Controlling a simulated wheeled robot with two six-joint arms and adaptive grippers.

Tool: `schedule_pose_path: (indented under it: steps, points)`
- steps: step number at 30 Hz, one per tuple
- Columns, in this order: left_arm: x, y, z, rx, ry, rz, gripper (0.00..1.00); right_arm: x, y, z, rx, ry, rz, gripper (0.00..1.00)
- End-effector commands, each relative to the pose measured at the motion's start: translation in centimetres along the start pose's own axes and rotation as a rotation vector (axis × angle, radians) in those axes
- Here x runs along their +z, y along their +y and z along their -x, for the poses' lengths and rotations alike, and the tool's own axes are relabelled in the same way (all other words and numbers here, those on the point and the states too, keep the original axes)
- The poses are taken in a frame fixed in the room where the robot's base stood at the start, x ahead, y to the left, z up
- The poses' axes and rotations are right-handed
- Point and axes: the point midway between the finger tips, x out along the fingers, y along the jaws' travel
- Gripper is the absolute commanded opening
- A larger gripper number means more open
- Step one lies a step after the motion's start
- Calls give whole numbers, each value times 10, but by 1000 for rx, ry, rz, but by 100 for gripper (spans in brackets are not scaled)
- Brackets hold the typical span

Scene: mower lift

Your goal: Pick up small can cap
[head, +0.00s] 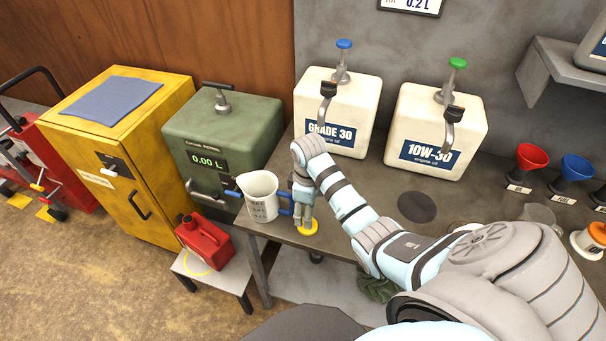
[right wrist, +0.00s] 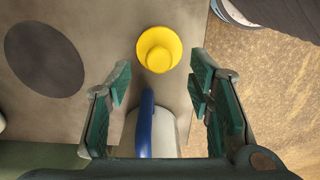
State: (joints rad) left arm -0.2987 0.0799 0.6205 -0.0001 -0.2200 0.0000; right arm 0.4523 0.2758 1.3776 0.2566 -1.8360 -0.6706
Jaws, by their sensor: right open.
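The small yellow can cap (head: 307,227) lies on the grey workbench (head: 340,237) near its front edge. It shows whole in the right wrist view (right wrist: 158,49), as a round disc with a raised middle. My right gripper (head: 303,206) is directly above and beside the cap, pointing down. In the right wrist view its fingers (right wrist: 161,78) are spread and nothing is between their pads; the cap appears just beyond the tips. My left gripper is in neither view.
A measuring jug (head: 262,207) with a blue handle (right wrist: 147,125) stands close by the gripper. A red can (head: 203,243) sits on a low stool (head: 233,276) at the left. Two white oil containers (head: 337,108) stand behind. Funnels (head: 532,156) are at the right.

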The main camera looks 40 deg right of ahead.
Motion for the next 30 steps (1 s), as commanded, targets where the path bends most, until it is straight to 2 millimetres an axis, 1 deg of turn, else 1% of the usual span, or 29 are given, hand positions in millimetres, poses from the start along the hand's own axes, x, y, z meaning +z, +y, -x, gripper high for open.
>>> schedule_pose_path:
  steps: [3, 4, 6, 8, 13, 14, 21, 22, 30]
  points:
    - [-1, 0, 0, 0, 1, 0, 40, 9, 4, -24, -3, -5, -13, 48]
    - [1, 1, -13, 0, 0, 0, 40, 7, 4, -33, 0, -1, -10, 48]
    - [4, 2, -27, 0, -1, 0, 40, 7, 4, -45, 0, -1, -9, 48]
    - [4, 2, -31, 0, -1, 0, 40, 7, 4, -48, -1, -1, -8, 48]
    - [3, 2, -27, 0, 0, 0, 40, 6, 4, -43, 0, -1, -7, 48]
    - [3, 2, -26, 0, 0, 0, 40, 6, 4, -43, 0, -1, -7, 46]
    - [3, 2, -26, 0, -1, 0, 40, 6, 4, -42, 0, -1, -7, 8]
    - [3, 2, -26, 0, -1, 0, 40, 6, 4, -42, 0, -1, -7, 4]
    - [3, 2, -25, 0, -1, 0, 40, 6, 4, -42, 0, -1, -7, 4]
